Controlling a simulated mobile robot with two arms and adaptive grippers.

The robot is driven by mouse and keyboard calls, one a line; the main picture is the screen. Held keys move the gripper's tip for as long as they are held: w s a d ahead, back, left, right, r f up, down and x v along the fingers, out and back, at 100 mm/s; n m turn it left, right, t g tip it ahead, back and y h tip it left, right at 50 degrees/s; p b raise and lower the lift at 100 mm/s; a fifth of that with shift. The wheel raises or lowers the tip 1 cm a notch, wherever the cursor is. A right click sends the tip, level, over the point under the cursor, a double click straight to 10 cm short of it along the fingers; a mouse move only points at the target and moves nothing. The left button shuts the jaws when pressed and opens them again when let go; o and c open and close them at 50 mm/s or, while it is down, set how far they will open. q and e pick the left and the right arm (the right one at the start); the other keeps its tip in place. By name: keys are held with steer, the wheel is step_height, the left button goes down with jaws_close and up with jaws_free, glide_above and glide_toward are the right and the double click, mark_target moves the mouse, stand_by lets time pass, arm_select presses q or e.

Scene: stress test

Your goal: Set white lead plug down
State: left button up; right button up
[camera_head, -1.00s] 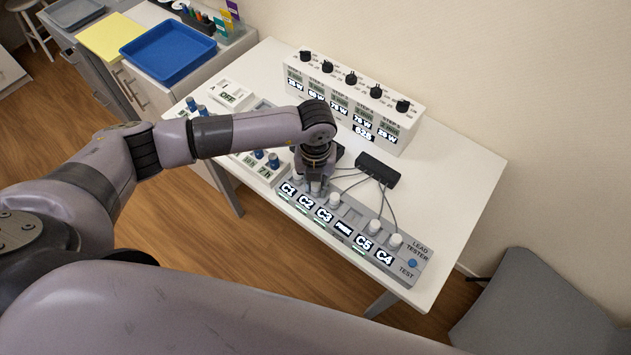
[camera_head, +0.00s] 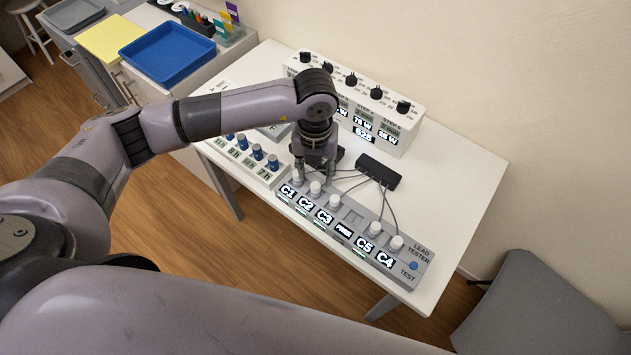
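The grey lead tester (camera_head: 416,269) lies on the white table, with labels C1, C2, C3, a lit middle label, C5 and C4. White lead plugs stand upright in it: one at C1 (camera_head: 297,176), one at C2 (camera_head: 316,187), one at C3 (camera_head: 334,201), one by C5 (camera_head: 375,228) and one by C4 (camera_head: 397,242). My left gripper (camera_head: 315,175) is above the C2 plug, pointing down. Its fingers look spread, with no plug between them. The arm hides part of the leads behind it. My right gripper is not in view.
A black box (camera_head: 378,172) with grey leads lies behind the tester. A white unit with black knobs (camera_head: 352,105) stands at the back. A panel with blue knobs (camera_head: 256,152) is left of the tester. The table's right side (camera_head: 455,170) is clear. A blue tray (camera_head: 168,52) is further left.

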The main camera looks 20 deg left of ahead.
mark_target(315, 185)
arm_select(q)
step_height(315, 185, up, 6)
steer(key=shift+f+b, duration=0.15)
steer(key=shift+b, duration=0.25)
